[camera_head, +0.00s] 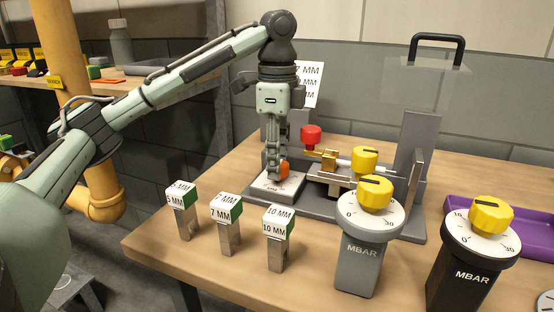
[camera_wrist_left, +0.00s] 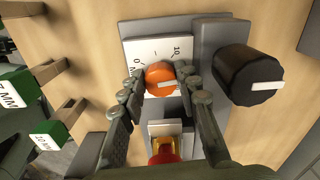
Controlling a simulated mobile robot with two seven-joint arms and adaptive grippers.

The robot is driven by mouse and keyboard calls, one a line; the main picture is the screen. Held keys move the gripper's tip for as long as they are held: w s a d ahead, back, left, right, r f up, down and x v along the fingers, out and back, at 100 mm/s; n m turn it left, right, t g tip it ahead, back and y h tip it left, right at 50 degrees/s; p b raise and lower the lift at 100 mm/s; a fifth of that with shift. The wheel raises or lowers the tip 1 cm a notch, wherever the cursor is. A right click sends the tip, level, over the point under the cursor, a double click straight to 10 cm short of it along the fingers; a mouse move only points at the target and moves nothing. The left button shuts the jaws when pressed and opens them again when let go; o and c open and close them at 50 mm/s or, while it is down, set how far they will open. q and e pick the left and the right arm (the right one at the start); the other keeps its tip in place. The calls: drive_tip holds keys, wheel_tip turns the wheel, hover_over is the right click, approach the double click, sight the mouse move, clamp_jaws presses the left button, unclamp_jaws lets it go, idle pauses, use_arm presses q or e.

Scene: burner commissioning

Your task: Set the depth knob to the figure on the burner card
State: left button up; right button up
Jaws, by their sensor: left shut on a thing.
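The orange depth knob (camera_head: 285,170) sits on a white dial plate (camera_head: 291,185) at the front left of the grey burner rig. My left gripper (camera_head: 276,174) points down and is shut on the knob. In the left wrist view the fingers (camera_wrist_left: 160,92) stand on both sides of the knob (camera_wrist_left: 156,75). Its white pointer mark lies toward the right of the knob, and the plate (camera_wrist_left: 150,50) shows 0 and 10. The burner card (camera_head: 312,82) stands behind my gripper. Its top line reads 7 MM; the other lines are partly hidden. My right gripper is not in view.
Gauge blocks marked 5 MM (camera_head: 181,200), 7 MM (camera_head: 228,215) and 10 MM (camera_head: 278,228) stand in front. Two yellow-knobbed MBAR dials (camera_head: 371,222) (camera_head: 480,238) stand at right. A red cap (camera_head: 311,136) and a black knob (camera_wrist_left: 250,75) are close to my gripper.

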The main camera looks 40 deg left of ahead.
use_arm(q)
drive_tip(key=m, duration=0.5)
drive_tip(key=shift+w+m, duration=0.15)
drive_tip(key=shift+m, duration=3.05)
drive_tip(key=o, duration=1.2)
drive_tip(key=shift+c, duration=0.2)
wheel_tip(320, 180, up, 12)
